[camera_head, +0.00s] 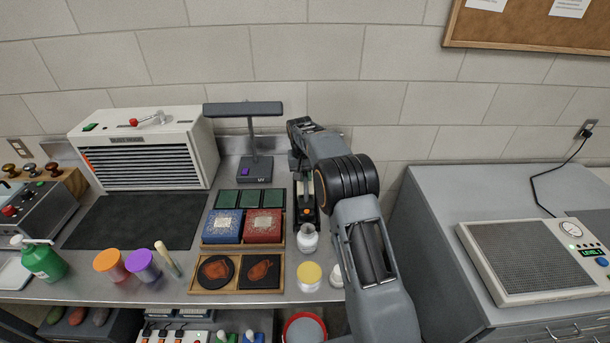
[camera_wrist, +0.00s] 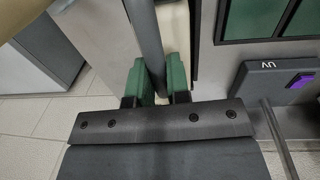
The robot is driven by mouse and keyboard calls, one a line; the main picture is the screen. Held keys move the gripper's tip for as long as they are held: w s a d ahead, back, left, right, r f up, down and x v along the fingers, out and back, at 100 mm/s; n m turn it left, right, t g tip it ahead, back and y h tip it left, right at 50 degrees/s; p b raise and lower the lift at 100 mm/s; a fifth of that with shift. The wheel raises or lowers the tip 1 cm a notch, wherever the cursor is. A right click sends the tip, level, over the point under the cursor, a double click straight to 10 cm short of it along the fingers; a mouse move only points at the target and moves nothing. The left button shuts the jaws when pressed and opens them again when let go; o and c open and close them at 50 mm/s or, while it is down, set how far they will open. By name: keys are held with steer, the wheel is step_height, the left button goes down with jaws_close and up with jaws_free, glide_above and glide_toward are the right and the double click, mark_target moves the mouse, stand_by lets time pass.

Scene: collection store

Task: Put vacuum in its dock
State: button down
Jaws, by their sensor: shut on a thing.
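My gripper (camera_wrist: 160,78) shows its two green finger pads in the wrist view, closed on a dark grey tube (camera_wrist: 146,40) that I take to be part of the vacuum. The tube runs between the pads toward the top of that view. In the head view my arm reaches to the back right of the bench, and a dark upright thing with an orange spot (camera_head: 306,211) shows beside it. My arm covers much of this spot. I cannot tell the dock apart from the vacuum there.
A UV lamp (camera_head: 254,170) stands left of my arm, close to the gripper. A white jar (camera_head: 308,239), a yellow-lidded jar (camera_head: 310,276) and a wooden tray (camera_head: 236,287) stand in front. A floor gap separates the bench from the right cabinet (camera_head: 450,203).

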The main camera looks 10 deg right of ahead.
mark_target(302, 185)
steer(key=c, duration=1.1)
jaws_free()
steer(key=shift+f, duration=0.1)
step_height(302, 185, up, 12)
steer(key=a, duration=0.1)
steer(key=s+r+t, duration=0.1)
steer(key=s+r, duration=0.6)
steer(key=s+f+n+t, duration=0.1)
steer(key=s+f, duration=0.1)
steer(key=s, duration=1.2)
steer(key=s+f+n+t+y, duration=0.1)
steer(key=s+f+t, duration=0.1)
steer(key=s, duration=1.2)
steer(key=shift+d+f+t, duration=0.3)
steer(key=shift+d+f, duration=0.15)
steer(key=shift+f, duration=0.35)
